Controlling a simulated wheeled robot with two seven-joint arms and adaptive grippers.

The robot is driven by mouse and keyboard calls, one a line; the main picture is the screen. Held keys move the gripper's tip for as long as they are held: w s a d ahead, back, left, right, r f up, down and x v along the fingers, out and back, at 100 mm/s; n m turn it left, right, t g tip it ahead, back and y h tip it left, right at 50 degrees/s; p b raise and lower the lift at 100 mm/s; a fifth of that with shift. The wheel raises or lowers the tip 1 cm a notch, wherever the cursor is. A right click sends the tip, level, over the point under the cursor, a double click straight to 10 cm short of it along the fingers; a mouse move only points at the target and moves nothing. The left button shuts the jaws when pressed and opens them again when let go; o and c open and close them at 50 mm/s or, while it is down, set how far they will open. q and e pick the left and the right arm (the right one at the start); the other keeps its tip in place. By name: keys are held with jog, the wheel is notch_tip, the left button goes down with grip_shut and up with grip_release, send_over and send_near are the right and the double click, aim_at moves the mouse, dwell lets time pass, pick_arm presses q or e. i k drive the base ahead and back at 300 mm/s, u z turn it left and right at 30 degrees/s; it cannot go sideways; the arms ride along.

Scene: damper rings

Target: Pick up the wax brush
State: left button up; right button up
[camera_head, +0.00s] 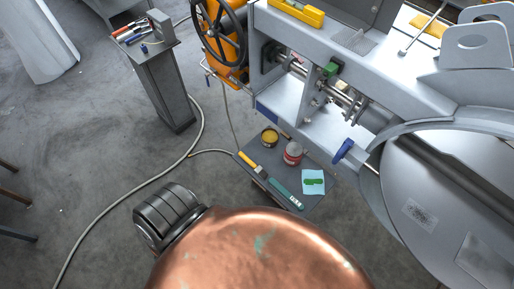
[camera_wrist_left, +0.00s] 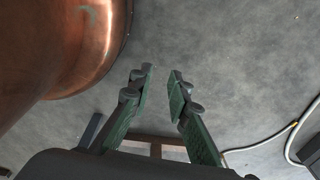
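A low dark table (camera_head: 276,157) in the middle of the head view holds small tools. A brush-like tool with a yellow handle (camera_head: 246,159) lies at its left edge; it may be the wax brush, but it is too small to be sure. A long teal tool (camera_head: 286,193) lies along the front edge. My left gripper shows only in the left wrist view (camera_wrist_left: 163,84). Its two green-and-grey fingers are apart, with bare floor between and beyond them. It holds nothing, and no brush shows there. My right gripper is in neither view.
A yellow-topped tin (camera_head: 270,137), a red-and-white can (camera_head: 293,154) and a light blue cloth (camera_head: 313,188) share the table. A large grey machine (camera_head: 284,98) stands behind and right. A hose (camera_head: 133,187) crosses the floor. A tool stand (camera_head: 160,75) is back left.

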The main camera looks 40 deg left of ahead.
aim_at(259, 171)
jog(key=u, duration=1.55)
jog(key=k, duration=0.1)
jog(key=u, duration=0.25)
